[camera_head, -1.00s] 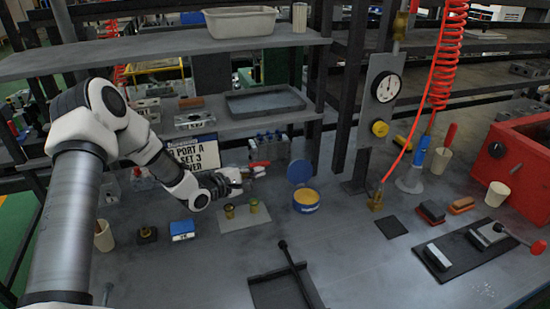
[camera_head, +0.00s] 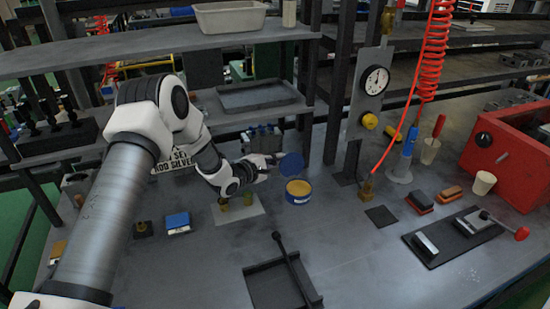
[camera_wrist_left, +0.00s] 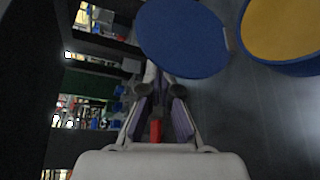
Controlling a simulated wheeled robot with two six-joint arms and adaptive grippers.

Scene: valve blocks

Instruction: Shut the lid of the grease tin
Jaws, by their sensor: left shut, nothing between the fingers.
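The grease tin (camera_head: 298,192) is a low round blue can with yellow grease inside, standing on the bench. Its round blue lid (camera_head: 292,165) stands open, raised at the tin's back edge. My left gripper (camera_head: 276,158) is shut and empty, just left of the lid and close to its back side. The open tin (camera_wrist_left: 285,30) shows at the upper right there. My right gripper is not in view.
A pale plate (camera_head: 238,211) with small brass fittings lies left of the tin, below my left arm. A blue box (camera_head: 177,222) stands further left. A dark tray (camera_head: 272,288) with a black-handled bar is in front. The bench right of the tin is clear up to a dark pad (camera_head: 381,215).

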